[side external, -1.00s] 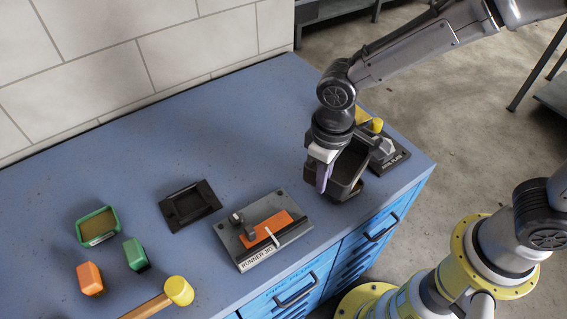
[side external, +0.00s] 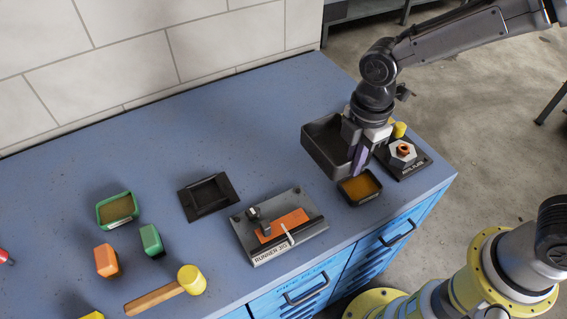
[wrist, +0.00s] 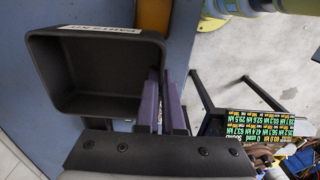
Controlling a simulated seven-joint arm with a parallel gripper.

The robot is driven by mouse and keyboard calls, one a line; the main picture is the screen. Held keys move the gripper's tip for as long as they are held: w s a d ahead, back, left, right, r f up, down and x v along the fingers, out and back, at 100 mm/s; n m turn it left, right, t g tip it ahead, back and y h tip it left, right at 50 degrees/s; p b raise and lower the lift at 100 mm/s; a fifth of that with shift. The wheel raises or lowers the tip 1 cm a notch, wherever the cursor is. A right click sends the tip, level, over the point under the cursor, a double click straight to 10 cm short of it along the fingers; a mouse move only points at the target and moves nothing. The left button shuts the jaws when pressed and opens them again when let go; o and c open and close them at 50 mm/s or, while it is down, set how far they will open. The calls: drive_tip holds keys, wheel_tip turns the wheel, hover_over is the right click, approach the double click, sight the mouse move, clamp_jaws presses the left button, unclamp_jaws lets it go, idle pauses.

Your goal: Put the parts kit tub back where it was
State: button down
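The parts kit tub (side external: 322,150) is a dark grey, open, empty-looking box. It hangs tilted above the right part of the bench. In the wrist view the tub (wrist: 95,75) fills the upper left, with its label strip partly readable. My gripper (side external: 358,160) has its purple-padded fingers closed on the tub's side wall; they also show in the wrist view (wrist: 161,103). A black square holder (side external: 207,197) with a recessed middle lies flat and empty on the bench, left of the tub.
Below the gripper stands a small dark tray (side external: 360,188) with amber contents. A fixture plate (side external: 403,158) with a nut is to its right. The runner jig (side external: 278,228) lies front centre. A green tray (side external: 117,210), blocks and a mallet (side external: 165,291) are left. The back bench is clear.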

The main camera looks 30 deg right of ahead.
drive_tip(key=w+a+f, duration=0.1)
drive_tip(key=w, duration=0.1)
drive_tip(key=w+a+f, duration=0.1)
drive_tip(key=w, duration=0.2)
drive_tip(key=w+a+f, duration=0.1)
drive_tip(key=w, duration=0.1)
drive_tip(key=shift+w+a+f, duration=0.2)
drive_tip(key=shift+a+f, duration=0.05)
drive_tip(key=shift+f, duration=0.1)
hover_over(293, 181)
drive_tip(key=f, duration=0.5)
drive_tip(key=shift+s+d, duration=0.3)
drive_tip(key=shift+s, duration=0.1)
drive_tip(key=shift+w+a+f, duration=0.25)
drive_tip(key=shift+w+f, duration=0.2)
drive_tip(key=shift+f, duration=1.65)
drive_tip(key=shift+f, duration=0.1)
drive_tip(key=c, duration=1.5)
unclamp_jaws()
drive_tip(key=shift+f, duration=0.1)
drive_tip(key=shift+o, duration=0.9)
